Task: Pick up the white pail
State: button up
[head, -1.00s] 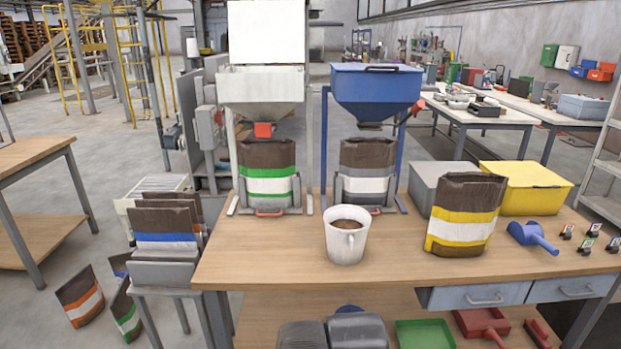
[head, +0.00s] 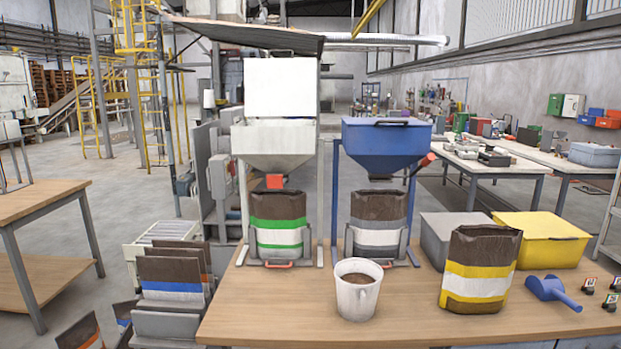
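The white pail (head: 356,298) stands upright near the front of the wooden workbench (head: 290,322) in the head view. My gripper is not in view.
The green-striped bag (head: 278,226) stands under the white hopper (head: 273,142), behind and left of the pail. The yellow-striped bag (head: 480,268), blue scoop (head: 551,290), grey bin (head: 452,233) and yellow bin (head: 543,238) are to the right. Bare benchtop lies either side of the pail.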

aim_at(358, 281)
jog(key=i+l+u, duration=0.25)
jog(key=i+l, duration=0.15)
jog(key=i, duration=0.15)
jog(key=i+l+u, duration=0.3)
jog(key=i+l, duration=0.2)
